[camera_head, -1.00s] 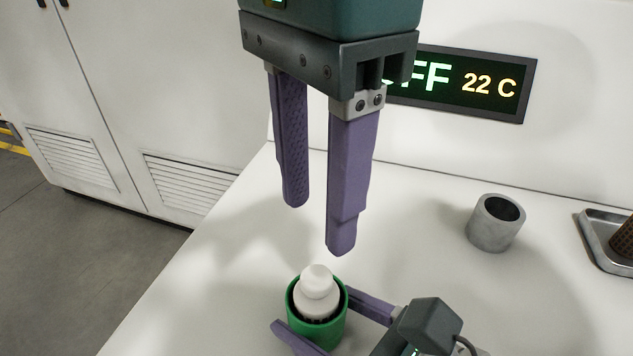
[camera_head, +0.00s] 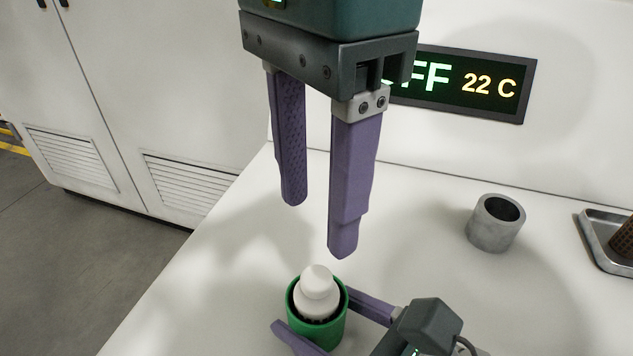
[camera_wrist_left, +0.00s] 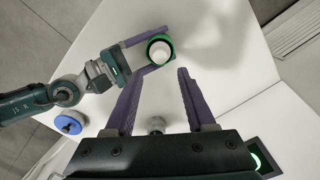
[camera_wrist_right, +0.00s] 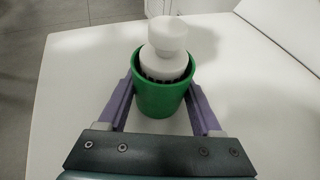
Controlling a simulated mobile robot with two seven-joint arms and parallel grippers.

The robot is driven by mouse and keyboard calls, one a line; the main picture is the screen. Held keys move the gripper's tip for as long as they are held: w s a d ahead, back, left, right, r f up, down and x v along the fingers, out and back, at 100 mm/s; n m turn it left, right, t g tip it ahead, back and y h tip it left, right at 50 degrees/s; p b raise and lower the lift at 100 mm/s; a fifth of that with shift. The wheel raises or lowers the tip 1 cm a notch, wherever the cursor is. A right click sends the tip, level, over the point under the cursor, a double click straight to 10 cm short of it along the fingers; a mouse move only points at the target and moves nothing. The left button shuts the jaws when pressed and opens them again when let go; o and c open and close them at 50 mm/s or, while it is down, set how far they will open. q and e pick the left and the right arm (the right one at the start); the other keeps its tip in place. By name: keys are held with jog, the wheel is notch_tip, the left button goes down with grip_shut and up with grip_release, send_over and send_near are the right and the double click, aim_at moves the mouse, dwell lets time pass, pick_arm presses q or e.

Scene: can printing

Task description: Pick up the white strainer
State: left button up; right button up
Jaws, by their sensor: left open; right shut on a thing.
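The white strainer (camera_head: 317,291) has a rounded knob on top and sits in the mouth of a green cup (camera_head: 328,331). It also shows in the right wrist view (camera_wrist_right: 167,48), with the green cup (camera_wrist_right: 160,98) around its lower part. My right gripper (camera_head: 312,318) is shut on the green cup, one finger on each side. My left gripper (camera_head: 318,228) is open and empty, above the strainer with its fingers pointing down. In the left wrist view the strainer (camera_wrist_left: 159,51) lies beyond the open fingertips.
A grey metal cylinder (camera_head: 495,223) stands at the right on the white table (camera_head: 230,290). A metal tray (camera_head: 598,245) with a brown object is at the right edge. A dark display (camera_head: 475,84) reading 22 C is on the back wall. A blue-topped object (camera_wrist_left: 70,122) shows in the left wrist view.

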aim_at(315, 277)
pick_arm(q)
jog(key=o, duration=0.4)
jog(key=m, duration=0.1)
jog(key=r+m, duration=0.1)
jog(key=m, duration=0.1)
jog(key=shift+w+r+m, duration=0.1)
jog(key=shift+w+m, duration=0.05)
jog(key=shift+m, duration=0.15)
jog(key=shift+o, duration=0.2)
notch_tip(315, 277, down, 11)
jog(key=m, duration=0.3)
jog(key=shift+m, duration=0.4)
